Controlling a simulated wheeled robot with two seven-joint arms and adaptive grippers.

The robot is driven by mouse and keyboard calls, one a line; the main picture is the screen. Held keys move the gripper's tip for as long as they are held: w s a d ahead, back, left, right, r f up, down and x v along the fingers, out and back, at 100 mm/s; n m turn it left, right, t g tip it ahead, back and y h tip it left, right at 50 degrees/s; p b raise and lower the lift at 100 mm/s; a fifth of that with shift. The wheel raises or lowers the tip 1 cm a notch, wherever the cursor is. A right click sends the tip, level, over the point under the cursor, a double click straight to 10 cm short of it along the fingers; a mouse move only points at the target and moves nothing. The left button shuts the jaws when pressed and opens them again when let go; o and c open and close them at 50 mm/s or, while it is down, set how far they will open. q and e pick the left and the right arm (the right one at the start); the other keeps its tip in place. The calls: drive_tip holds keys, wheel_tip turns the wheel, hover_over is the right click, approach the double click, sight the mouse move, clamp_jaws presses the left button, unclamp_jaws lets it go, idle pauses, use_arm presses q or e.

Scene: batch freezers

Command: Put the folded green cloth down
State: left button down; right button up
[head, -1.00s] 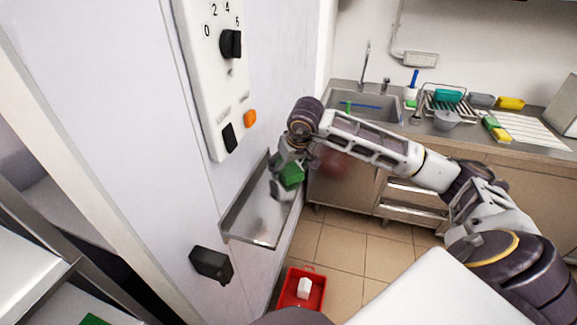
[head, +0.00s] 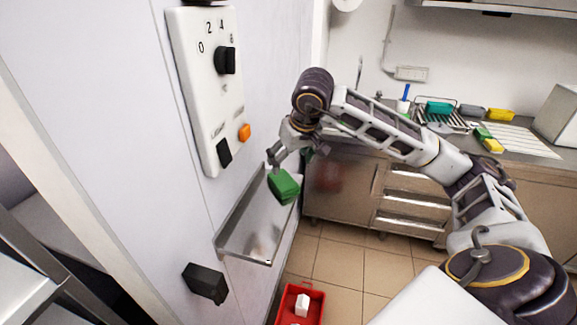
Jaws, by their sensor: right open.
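The folded green cloth (head: 283,187) is at the far end of the metal tray (head: 236,246) on the freezer's side. It looks tilted, and I cannot tell exactly how it rests on the tray. My right gripper (head: 291,160) is open just above the cloth, with its fingers apart. A small gap seems to show between fingers and cloth. My left gripper is not in view.
The freezer's control panel (head: 205,95) with a black knob is left of the tray. A black block-shaped handle (head: 205,283) sticks out below. A red bin (head: 316,310) holding white items stands on the floor. A steel counter (head: 460,140) with dishes lies behind my right arm.

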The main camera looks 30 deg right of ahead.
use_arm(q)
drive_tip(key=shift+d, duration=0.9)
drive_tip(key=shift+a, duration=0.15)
